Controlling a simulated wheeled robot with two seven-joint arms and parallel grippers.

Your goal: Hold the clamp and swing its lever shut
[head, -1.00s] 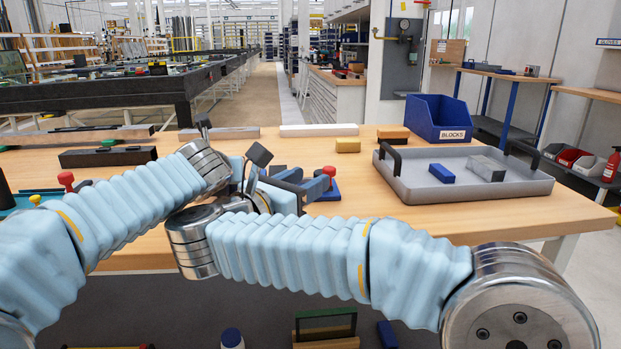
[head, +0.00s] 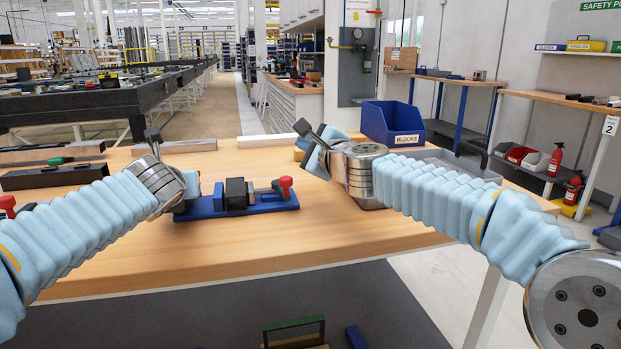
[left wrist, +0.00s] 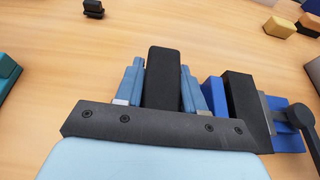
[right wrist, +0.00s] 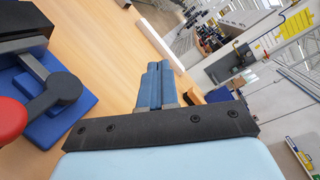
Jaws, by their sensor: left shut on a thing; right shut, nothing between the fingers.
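The clamp (head: 262,203) has a blue base, dark blocks and a red knob (head: 285,183) at its right end. In the right wrist view its lever (right wrist: 45,98) reaches from a grey pivot to the red knob (right wrist: 8,120), low beside the blue base. My left gripper (left wrist: 161,82) is shut on a black upright block (left wrist: 163,60) at the clamp's left; its wrist hides the fingertips in the head view. My right gripper (right wrist: 155,88) is shut and empty. In the head view it (head: 316,160) is behind and right of the red knob, apart from the clamp.
A blue BLOCKS bin (head: 392,123) and a grey tray (head: 455,160), partly hidden by my right arm, stand at the table's right. A pale bar (head: 266,140) lies at the back. Dark bars lie at the left. The table front is clear.

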